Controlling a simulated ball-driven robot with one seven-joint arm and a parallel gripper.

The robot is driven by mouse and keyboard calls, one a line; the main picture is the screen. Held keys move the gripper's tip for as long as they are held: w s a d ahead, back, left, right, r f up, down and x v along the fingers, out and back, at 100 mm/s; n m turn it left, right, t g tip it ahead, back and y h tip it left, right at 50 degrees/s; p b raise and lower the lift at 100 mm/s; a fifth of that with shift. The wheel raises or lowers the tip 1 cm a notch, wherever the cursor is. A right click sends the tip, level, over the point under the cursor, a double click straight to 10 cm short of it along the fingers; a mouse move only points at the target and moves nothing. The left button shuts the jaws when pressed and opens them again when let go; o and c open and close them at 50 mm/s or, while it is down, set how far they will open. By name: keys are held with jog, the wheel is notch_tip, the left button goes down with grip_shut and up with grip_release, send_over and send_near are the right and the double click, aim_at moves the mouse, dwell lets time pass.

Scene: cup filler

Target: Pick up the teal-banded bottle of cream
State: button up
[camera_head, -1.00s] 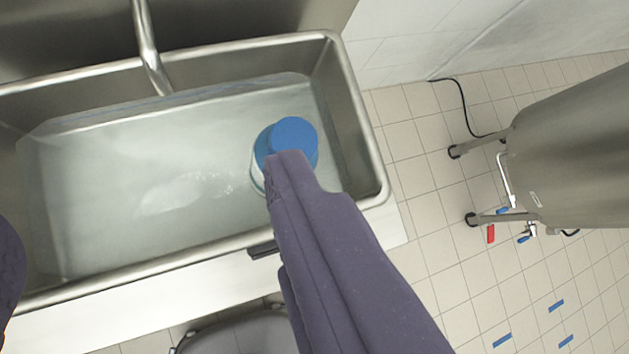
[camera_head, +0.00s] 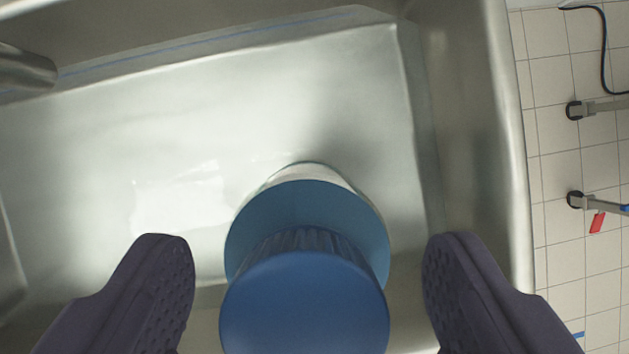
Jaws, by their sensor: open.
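The bottle (camera_head: 305,300) stands in the metal sink, seen from above. Its blue cap is nearest the camera, with a teal-blue shoulder or band below it and a pale rim behind. Its lower body is hidden under the cap. My gripper (camera_head: 308,262) is open, with one dark purple finger to the left of the bottle and one to the right. Gaps show between the bottle and both fingers.
The sink (camera_head: 515,180) surrounds the bottle; its right wall and rim are close beyond my right finger. A metal faucet (camera_head: 25,70) is at the upper left. Tiled floor (camera_head: 560,240) and stand legs (camera_head: 600,203) lie to the right. The sink floor behind the bottle is clear.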

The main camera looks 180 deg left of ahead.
jog(key=shift+w+f, duration=0.1)
jog(key=shift+f, duration=0.25)
jog(key=shift+r, duration=0.1)
grip_shut()
jog(key=shift+r, duration=0.1)
